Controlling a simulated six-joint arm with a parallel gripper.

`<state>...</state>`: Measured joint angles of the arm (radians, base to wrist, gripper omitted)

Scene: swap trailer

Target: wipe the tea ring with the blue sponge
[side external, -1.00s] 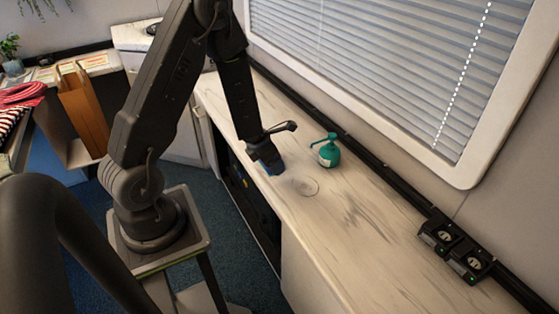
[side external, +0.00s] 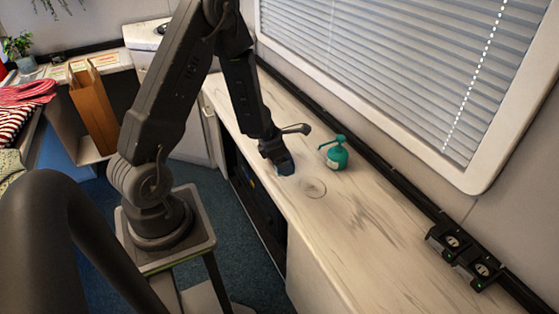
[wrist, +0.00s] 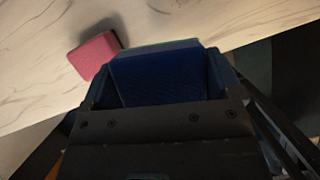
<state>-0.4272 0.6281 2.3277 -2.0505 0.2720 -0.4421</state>
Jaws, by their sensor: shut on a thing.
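My gripper (side external: 277,158) is shut on the blue sponge (wrist: 160,78), which fills the space between the fingers in the wrist view. In the side view the blue sponge (side external: 286,168) shows only as a small dark blue edge below the fingers, low over the counter near its front edge. I cannot tell whether it touches the surface. The tea ring (side external: 313,188) is a faint brownish circle on the pale counter, just right of and nearer the camera than the sponge, apart from it. I do not make out the ring in the wrist view.
A teal spray bottle (side external: 335,157) stands upright behind the ring, towards the window wall. A pink block (wrist: 95,56) lies on the counter in the wrist view. Black sockets (side external: 464,255) sit along the wall. The counter (side external: 375,240) right of the ring is clear.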

